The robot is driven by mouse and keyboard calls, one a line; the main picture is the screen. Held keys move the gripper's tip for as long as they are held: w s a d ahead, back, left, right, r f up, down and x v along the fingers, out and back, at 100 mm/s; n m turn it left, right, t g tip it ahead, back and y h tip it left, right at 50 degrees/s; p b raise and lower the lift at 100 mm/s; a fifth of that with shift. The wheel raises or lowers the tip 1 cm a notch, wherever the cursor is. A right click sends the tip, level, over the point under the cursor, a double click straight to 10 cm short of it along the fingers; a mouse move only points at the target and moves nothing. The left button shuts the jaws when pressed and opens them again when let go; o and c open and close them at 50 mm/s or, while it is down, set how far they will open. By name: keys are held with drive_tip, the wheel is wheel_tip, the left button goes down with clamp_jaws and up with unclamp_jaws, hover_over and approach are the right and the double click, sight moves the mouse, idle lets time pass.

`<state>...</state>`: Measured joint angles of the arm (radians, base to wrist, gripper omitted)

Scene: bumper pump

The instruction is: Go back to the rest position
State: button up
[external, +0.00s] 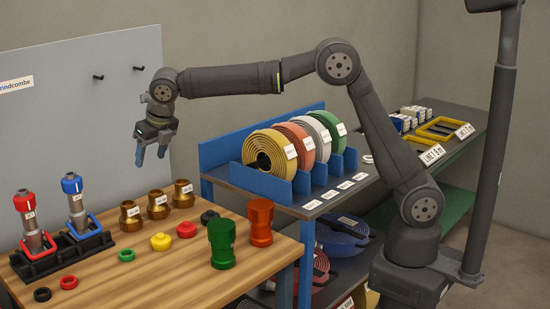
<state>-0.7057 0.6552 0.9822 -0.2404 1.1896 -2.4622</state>
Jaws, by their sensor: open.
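My gripper (153,153) hangs in the air above the back of the wooden table, its two blue fingers pointing down. It is open and nothing shows between the fingers. It is well above the brass fittings (158,205) and apart from everything on the table. My arm stretches from its base at the right across to the left, over the rack of hose coils.
The wooden table (95,290) holds a black stand (60,256) with red-topped and blue-topped nozzles, small rings and caps, and green (222,245) and orange (260,222) cylinders. A blue rack (268,182) holds coiled hoses. A grey pegboard (85,95) stands behind.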

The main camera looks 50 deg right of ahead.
drive_tip(key=w+d+m+h, duration=0.1)
drive_tip(key=w+d+m, duration=0.2)
drive_tip(key=d, duration=1.1)
drive_tip(key=w+d+m+h, duration=0.1)
drive_tip(key=w+d+m, duration=0.3)
drive_tip(key=d, duration=1.1)
drive_tip(key=w, duration=0.2)
drive_tip(key=shift+w+m+g+h, duration=0.3)
drive_tip(key=shift+w+g, duration=0.1)
drive_tip(key=shift+f, duration=0.1)
